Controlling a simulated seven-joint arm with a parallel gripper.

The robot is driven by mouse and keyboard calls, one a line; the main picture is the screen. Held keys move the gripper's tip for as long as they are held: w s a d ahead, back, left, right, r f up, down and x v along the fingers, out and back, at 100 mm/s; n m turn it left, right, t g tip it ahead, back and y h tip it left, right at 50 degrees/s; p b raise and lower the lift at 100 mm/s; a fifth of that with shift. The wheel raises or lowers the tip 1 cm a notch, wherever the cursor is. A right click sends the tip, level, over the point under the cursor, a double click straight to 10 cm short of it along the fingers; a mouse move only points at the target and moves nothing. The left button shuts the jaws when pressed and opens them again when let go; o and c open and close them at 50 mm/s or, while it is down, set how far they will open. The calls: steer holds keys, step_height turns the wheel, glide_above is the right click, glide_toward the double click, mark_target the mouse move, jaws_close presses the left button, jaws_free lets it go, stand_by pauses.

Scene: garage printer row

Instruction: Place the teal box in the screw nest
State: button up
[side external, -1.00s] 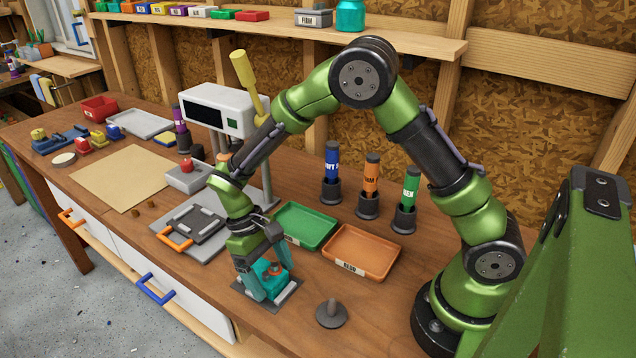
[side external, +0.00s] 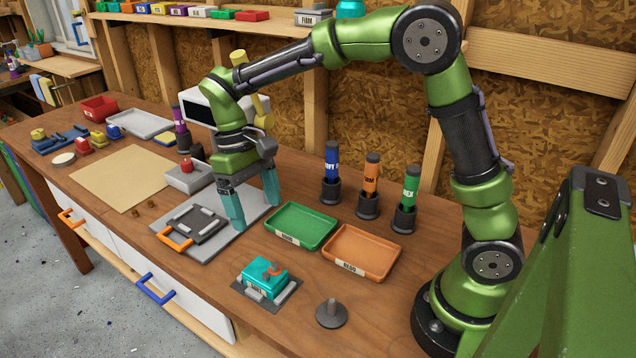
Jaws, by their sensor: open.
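The teal box (side external: 264,275) sits on a small dark grey plate with light grey clips (side external: 288,293) near the table's front, likely the screw nest.
A green tray (side external: 301,209) and an orange tray (side external: 384,276) lie right of my gripper. A grey peg on a round base (side external: 331,314) stands right of the box. Blue, orange and green labelled tubes stand behind the trays. A dark frame with an orange handle (side external: 175,238) lies left.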

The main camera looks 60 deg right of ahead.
steer(key=s+d+r+m+t, duration=0.2)
steer(key=s+d+r+t, duration=0.1)
steer(key=s+t, duration=0.2)
steer(key=s+d+r+m+t+y, duration=0.1)
steer(key=s+d+r+t, duration=0.2)
steer(key=s, duration=0.6)
steer(key=shift+r+m+t, duration=0.4)
steer(key=shift+r+t, duration=0.4)
steer(key=shift+t, duration=0.3)
steer(key=shift+d, duration=0.1)
